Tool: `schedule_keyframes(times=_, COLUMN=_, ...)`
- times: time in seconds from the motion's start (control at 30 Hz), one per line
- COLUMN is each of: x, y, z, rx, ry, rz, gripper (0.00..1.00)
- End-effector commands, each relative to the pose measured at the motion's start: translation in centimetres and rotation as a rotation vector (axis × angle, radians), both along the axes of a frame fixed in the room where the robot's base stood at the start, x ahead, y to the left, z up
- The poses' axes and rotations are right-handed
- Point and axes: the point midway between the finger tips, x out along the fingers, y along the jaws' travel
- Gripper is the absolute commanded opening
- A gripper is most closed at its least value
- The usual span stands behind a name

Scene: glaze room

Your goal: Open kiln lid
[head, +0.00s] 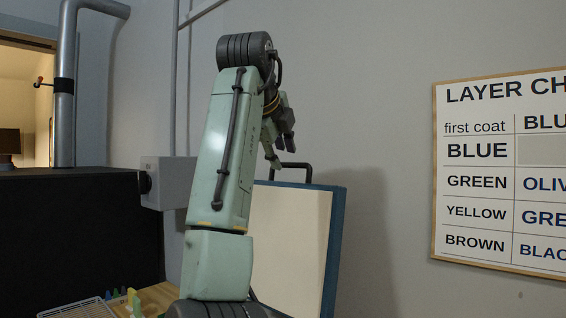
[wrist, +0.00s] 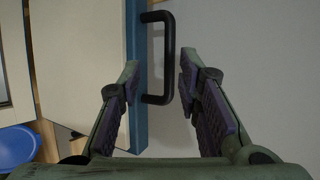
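The kiln lid (head: 292,245) stands upright in the head view, a cream panel with a blue edge, partly hidden behind my arm. Its black handle (head: 293,167) sticks up from the top edge. In the wrist view the lid's cream face (wrist: 85,55) and blue edge (wrist: 137,70) are at left, with the handle (wrist: 169,57) beside the edge. My gripper (wrist: 160,72) is open, its fingers apart, and the handle shows between the fingertips. I see no finger closed on it; the depth between them is unclear. In the head view my gripper (head: 278,153) is just above and left of the handle. The kiln body is hidden.
A grey box (head: 168,182) is on the wall left of my arm. A black block (head: 80,235), a white wire rack (head: 80,309) and small coloured items (head: 120,295) are at lower left. A layer chart (head: 500,170) hangs at right. A blue seat (wrist: 18,145) shows in the wrist view.

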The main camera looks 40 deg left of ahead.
Motion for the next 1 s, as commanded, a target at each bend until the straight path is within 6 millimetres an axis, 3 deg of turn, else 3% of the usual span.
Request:
schedule_keyframes(times=0.2, x=-3.6, y=-1.5, z=2.7, rx=0.002, ry=-0.002, rz=0.001, gripper=0.31)
schedule_keyframes(times=0.4, x=-5.4, y=-2.2, z=3.9, rx=0.000, ry=0.001, rz=0.000, gripper=0.31)
schedule_keyframes(times=1.0, x=-5.7, y=-2.4, z=4.1, rx=-0.001, ry=0.001, rz=-0.001, gripper=0.31)
